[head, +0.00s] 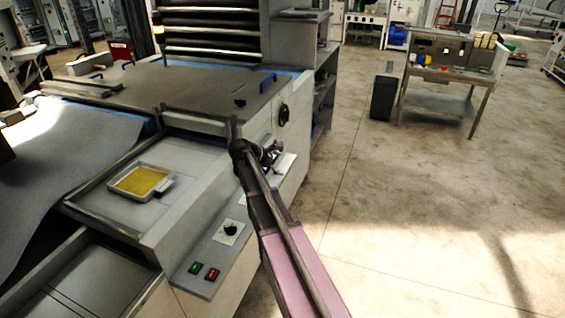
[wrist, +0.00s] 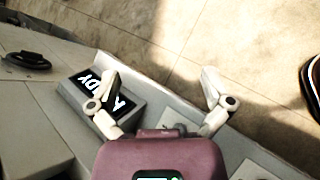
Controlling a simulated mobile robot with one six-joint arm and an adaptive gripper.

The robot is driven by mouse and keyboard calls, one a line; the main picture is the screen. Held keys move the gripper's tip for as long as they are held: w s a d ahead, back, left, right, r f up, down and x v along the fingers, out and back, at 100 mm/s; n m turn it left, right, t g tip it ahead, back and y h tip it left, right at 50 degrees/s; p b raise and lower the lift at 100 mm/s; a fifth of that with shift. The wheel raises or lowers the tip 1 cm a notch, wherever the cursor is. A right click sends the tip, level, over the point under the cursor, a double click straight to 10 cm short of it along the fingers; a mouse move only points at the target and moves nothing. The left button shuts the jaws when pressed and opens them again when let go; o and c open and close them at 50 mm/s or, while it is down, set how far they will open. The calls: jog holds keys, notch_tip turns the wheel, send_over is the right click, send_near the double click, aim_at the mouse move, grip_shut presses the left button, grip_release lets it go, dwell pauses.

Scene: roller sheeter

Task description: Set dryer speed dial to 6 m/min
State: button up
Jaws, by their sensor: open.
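A black round dial on a white plate (head: 230,230) sits on the machine's side ledge in the head view. Its marks are too small to read. My gripper (head: 272,155) is farther along the same ledge, apart from that dial. In the wrist view my gripper (wrist: 160,82) is open and empty, its two fingers spread. A small grey box with a dark display (wrist: 88,88) lies by the left finger, which covers part of its lettering. Pale plate-like parts under the gripper are mostly hidden by its body; I cannot tell whether a dial is there.
Green (head: 195,267) and red (head: 212,274) buttons sit on the near ledge. A black handwheel (head: 283,115) is on the machine's side, above the ledge. A tray with yellow contents (head: 141,182) rests on the machine.

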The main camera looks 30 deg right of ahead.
jog(key=shift+w+d+r+n+h, duration=0.15)
jog(key=shift+d+r+n+h, duration=0.2)
jog(key=shift+d+n, duration=0.35)
jog(key=shift+a, duration=0.1)
dwell(0.5)
jog(key=s+a+f+m+y, duration=0.2)
jog(key=s+a+m+y, duration=0.1)
jog(key=s+a, duration=0.5)
jog(key=s+a+f+m+y, duration=0.3)
jog(key=s+a+m+y, duration=0.1)
jog(key=s+a+m, duration=0.2)
jog(key=s+a+f+m+y, duration=0.3)
jog(key=s+a+m+y, duration=0.1)
jog(key=s+a, duration=0.5)
jog(key=shift+s+a+f+m+g, duration=0.25)
jog(key=shift+s+a+m+g, duration=0.2)
jog(key=shift+s, duration=0.25)
jog(key=shift+d, duration=0.1)
dwell(0.4)
